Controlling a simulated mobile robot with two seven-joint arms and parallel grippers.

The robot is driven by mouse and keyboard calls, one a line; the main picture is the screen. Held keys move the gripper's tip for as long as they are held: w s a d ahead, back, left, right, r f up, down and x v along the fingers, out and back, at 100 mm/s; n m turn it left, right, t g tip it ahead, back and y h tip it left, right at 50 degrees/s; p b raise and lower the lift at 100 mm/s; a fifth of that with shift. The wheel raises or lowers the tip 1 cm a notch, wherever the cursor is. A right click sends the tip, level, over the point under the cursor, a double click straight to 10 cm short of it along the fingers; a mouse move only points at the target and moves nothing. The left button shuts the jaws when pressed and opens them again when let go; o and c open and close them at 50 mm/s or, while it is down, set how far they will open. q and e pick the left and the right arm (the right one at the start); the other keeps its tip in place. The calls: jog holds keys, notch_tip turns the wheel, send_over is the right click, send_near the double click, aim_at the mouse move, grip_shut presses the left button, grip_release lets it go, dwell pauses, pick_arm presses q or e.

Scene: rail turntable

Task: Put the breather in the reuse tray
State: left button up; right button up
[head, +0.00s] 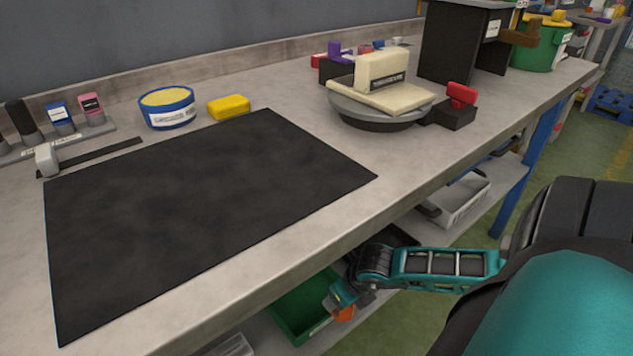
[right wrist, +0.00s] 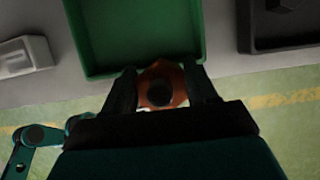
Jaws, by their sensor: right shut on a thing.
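My right gripper (right wrist: 161,80) is shut on an orange part with a round dark centre, which I take to be the breather (right wrist: 177,90). In the head view the breather (head: 345,314) shows as a small orange patch below my right gripper (head: 343,294), low in front of the bench's lower shelf. A green tray (right wrist: 83,40) lies just beyond the fingertips in the right wrist view. The breather is at the tray's near edge; contact is unclear. My left gripper is not in view.
A grey-white tray (head: 462,203) stands farther along the lower shelf. A dark tray (right wrist: 280,35) is right of the green one, and a pale container (right wrist: 22,55) is left. The bench top (head: 340,215) overhangs the shelf. It carries a black mat (head: 200,200) and a turntable (head: 375,122).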

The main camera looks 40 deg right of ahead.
jog(key=w, duration=0.3)
jog(key=w+b, duration=0.1)
jog(key=w, duration=0.2)
jog(key=w+d+b, duration=0.1)
jog(key=w, duration=0.1)
jog(key=shift+w, duration=0.4)
notch_tip(320, 180, down, 3)
jog(key=shift+s+f+b, duration=0.1)
jog(key=shift+b, duration=0.65)
jog(key=shift+f, duration=0.25)
jog(key=o, duration=1.1)
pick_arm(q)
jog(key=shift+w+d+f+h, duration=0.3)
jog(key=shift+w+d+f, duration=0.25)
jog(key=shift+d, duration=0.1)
pick_arm(e)
jog(key=shift+o, duration=0.2)
jog(key=p+v, duration=0.3)
jog(key=v, duration=0.3)
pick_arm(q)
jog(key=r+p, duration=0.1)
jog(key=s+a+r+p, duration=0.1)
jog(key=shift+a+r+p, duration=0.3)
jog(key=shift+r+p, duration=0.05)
pick_arm(e)
send_near(352, 314)
jog(key=x, duration=0.5)
jog(key=shift+f, duration=0.1)
